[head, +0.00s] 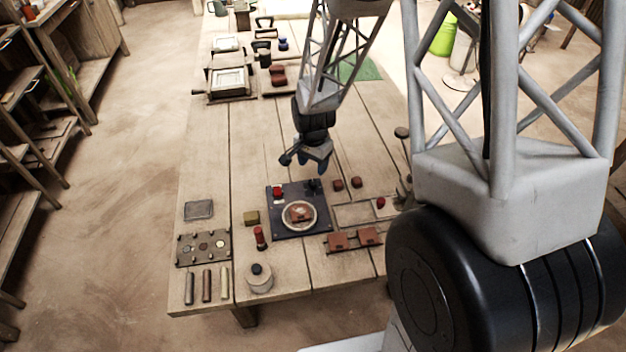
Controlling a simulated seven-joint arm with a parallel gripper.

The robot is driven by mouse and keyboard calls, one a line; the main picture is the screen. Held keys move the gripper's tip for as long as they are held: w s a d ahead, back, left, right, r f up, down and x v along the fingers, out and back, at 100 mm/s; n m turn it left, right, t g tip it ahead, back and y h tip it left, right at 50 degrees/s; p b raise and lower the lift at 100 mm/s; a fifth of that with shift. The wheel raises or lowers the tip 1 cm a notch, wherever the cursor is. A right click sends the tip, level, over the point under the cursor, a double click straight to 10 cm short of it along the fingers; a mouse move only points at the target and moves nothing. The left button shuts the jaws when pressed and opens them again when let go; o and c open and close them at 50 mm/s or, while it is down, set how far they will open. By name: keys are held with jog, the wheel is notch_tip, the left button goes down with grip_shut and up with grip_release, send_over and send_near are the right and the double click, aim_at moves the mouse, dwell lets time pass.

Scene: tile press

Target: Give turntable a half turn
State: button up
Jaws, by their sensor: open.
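The turntable (287,223) is a pale-rimmed round disc set in a dark square base plate (284,234) on the wooden table. A reddish-brown tile (300,213) lies on the disc. A red knob (278,191) sits at the plate's back left corner, and a dark part stands at its back right. My gripper (314,168) hangs above and behind the plate's back right side, apart from the disc. It is open and empty, with bluish fingertips pointing down.
Right of the plate lie brown tiles (338,241) in a rack. A red stamp (260,238), a round pot (259,279) and a pegged board (203,247) stand left and front. A framed press (230,82) is farther back. The table's left middle is clear.

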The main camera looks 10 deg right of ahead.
aim_at(313, 181)
jog(key=shift+f, duration=3.8)
jog(key=c, duration=0.9)
